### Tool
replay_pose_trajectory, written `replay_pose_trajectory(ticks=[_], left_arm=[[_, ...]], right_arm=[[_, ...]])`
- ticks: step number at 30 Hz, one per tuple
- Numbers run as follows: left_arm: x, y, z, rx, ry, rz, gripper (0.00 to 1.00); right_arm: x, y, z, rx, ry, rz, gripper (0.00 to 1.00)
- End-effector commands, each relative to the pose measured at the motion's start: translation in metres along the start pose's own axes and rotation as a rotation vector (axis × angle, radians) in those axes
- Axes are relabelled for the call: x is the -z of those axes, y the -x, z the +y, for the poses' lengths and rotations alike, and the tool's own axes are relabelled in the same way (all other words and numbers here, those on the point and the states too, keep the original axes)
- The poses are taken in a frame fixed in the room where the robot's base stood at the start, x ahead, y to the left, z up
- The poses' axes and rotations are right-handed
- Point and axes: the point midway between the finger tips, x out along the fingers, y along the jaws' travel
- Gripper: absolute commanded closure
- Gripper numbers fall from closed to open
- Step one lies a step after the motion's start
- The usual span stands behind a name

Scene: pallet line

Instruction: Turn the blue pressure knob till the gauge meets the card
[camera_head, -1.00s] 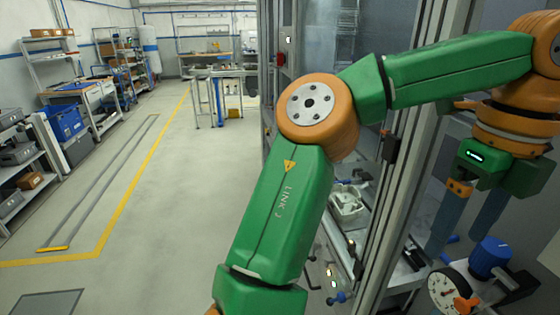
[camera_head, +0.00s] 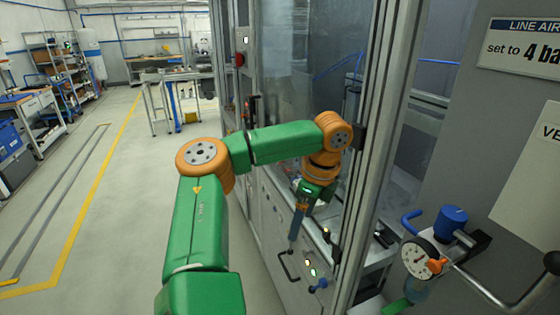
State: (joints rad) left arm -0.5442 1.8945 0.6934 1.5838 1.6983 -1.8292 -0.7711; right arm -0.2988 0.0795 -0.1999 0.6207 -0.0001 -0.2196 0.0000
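The blue pressure knob (camera_head: 453,217) sits on a fitting on the grey panel at the right. The round white gauge (camera_head: 417,261) is just below and left of it, with an orange part at its right edge. Its needle is too small to read. The card (camera_head: 521,46) reads "LINE AIR, set to 4 ba", cut off at the picture's edge. My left gripper (camera_head: 294,237) hangs pointing down in front of the machine, well left of the gauge and apart from it. Its fingers overlap from here, so their opening is unclear.
A bent grey bar with a black ball end (camera_head: 551,262) runs below and right of the gauge. A metal frame post (camera_head: 376,150) stands between my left gripper and the knob. A second sign (camera_head: 530,185) is cut off at right. The floor at left is clear.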

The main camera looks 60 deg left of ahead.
Motion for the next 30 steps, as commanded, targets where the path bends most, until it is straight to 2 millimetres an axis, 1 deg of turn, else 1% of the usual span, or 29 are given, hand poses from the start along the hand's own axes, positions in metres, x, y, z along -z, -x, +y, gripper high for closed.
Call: replay_pose_trajectory(ticks=[1, 3, 6, 9, 12, 15, 27, 28, 29, 30], left_arm=[[-0.005, -0.012, 0.002, -0.009, 0.021, -0.007, 0.16], [-0.013, -0.029, 0.004, -0.015, 0.054, -0.023, 0.16], [-0.022, -0.05, 0.008, -0.022, 0.093, -0.041, 0.16], [-0.027, -0.066, 0.011, -0.026, 0.119, -0.055, 0.16], [-0.03, -0.075, 0.014, -0.028, 0.134, -0.063, 0.16], [-0.031, -0.078, 0.015, -0.028, 0.139, -0.067, 0.16], [-0.031, -0.079, 0.014, -0.027, 0.143, -0.066, 0.16], [-0.032, -0.083, 0.013, -0.025, 0.157, -0.06, 0.16], [-0.034, -0.09, 0.011, -0.022, 0.188, -0.048, 0.16], [-0.038, -0.108, 0.007, -0.013, 0.258, -0.025, 0.16]], right_arm=[[0.0, 0.0, 0.0, 0.0, 0.0, 0.0, 0.5], [0.0, 0.0, 0.0, 0.0, 0.0, -0.001, 0.5], [-0.001, 0.0, 0.0, 0.0, 0.0, -0.001, 0.5], [-0.001, 0.0, 0.0, 0.0, 0.0, -0.001, 0.5], [-0.001, 0.0, 0.0, 0.0, 0.0, -0.002, 0.5], [-0.001, 0.0, 0.0, 0.0, 0.0, -0.002, 0.5], [-0.001, 0.0, 0.0, 0.0, 0.0, -0.003, 0.5], [-0.002, -0.001, 0.0, 0.0, 0.001, -0.003, 0.5], [-0.002, -0.003, 0.0, 0.0, 0.0, -0.003, 0.5], [-0.002, -0.006, 0.0, 0.0, 0.0, -0.003, 0.5]])
